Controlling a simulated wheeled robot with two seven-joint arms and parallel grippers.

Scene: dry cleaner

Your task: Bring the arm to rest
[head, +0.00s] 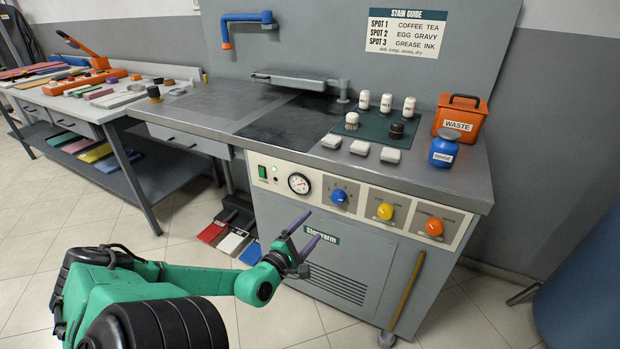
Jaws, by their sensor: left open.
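My left arm, green with black joints, comes in from the lower left of the head view. Its gripper (305,245) is open and empty, with two purple fingers spread apart. The gripper is in front of the grey spotting station's front panel (365,265), below the control strip. It holds nothing, and I cannot tell from this view how far it is from the panel. My right gripper is not in view.
The station's top carries white bottles (387,103), brushes, pale pads (389,155), an orange waste bin (460,118) and a blue rinse jar (443,148). Pedals (232,241) stand on the floor. A side table (60,104) is at left. Floor (120,225) beside my arm is clear.

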